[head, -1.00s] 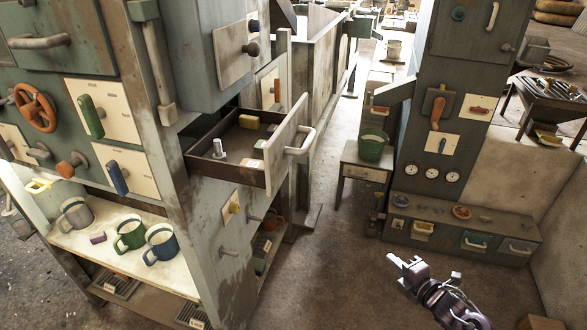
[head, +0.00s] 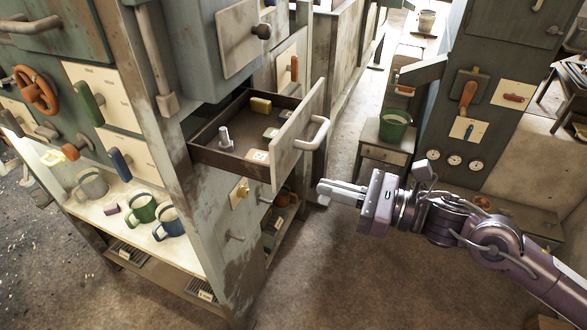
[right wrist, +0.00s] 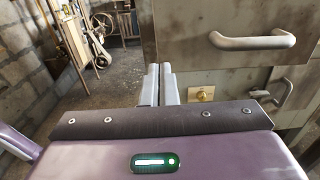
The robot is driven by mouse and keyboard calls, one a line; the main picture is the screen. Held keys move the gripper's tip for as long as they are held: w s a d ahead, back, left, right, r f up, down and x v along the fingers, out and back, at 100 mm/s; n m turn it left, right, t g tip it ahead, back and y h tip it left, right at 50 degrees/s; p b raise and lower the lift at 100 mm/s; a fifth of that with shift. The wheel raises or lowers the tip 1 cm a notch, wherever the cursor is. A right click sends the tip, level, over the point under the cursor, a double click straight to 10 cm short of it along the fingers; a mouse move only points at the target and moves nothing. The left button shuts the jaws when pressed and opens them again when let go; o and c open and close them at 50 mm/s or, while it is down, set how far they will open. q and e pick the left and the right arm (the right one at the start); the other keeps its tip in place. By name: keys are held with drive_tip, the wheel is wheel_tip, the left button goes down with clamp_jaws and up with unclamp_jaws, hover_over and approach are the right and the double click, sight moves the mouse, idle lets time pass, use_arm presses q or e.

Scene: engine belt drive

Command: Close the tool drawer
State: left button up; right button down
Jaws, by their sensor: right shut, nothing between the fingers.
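The tool drawer (head: 299,135) stands pulled out from the grey cabinet, with a pale front and a light bar handle (head: 318,134). Inside its dark tray lie a yellow block, a grey upright peg and a few small items. My right gripper (head: 322,192) is shut and empty, to the right of and below the drawer front, apart from it. In the right wrist view the shut fingers (right wrist: 157,84) point forward, left of the drawer's handle (right wrist: 252,41) and just below the drawer front (right wrist: 200,55). My left gripper is not in view.
A shelf (head: 100,222) with several mugs is under the cabinet at left. A green bucket (head: 394,128) stands on a small stand beyond the drawer. A yellow knob (head: 243,191) sits on the cabinet side below the drawer. The floor between is clear.

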sight(277, 174)
drive_tip(key=p+x, duration=0.2)
drive_tip(key=x, duration=0.4)
drive_tip(key=shift+a+r, duration=0.15)
drive_tip(key=shift+r, duration=0.05)
drive_tip(key=shift+w+a+f+p, duration=0.25)
drive_tip(key=shift+a+p, duration=0.2)
drive_tip(key=shift+a, duration=0.25)
